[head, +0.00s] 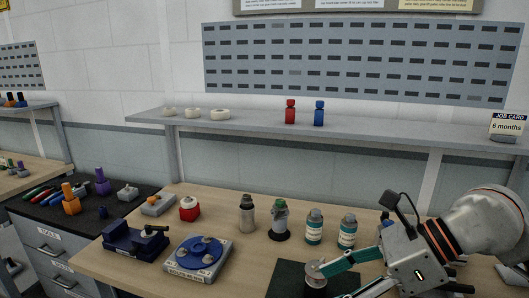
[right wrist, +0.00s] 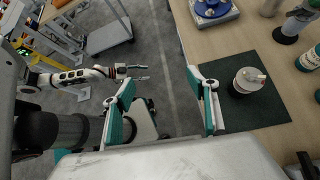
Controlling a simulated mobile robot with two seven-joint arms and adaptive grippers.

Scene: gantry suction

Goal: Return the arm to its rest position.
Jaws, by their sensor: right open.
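My right gripper (head: 345,266) is at the lower right of the head view, over the front of the bench. Its teal fingers also show in the right wrist view (right wrist: 160,82), spread apart with nothing between them. A round metal can (head: 316,281) stands on a dark mat (head: 288,277); it also shows in the right wrist view (right wrist: 246,82), outside the fingers, beside the right-hand one. What looks like my left arm reaches over the floor in that view, its small gripper (right wrist: 137,72) empty with prongs apart.
Two teal-labelled bottles (head: 314,228) (head: 347,232), a grey bottle (head: 246,214) and a green-topped one (head: 280,219) stand behind the mat. A blue round fixture (head: 199,256) is left of it. A shelf (head: 255,123) spans above. Open floor (right wrist: 160,45) lies left of the bench.

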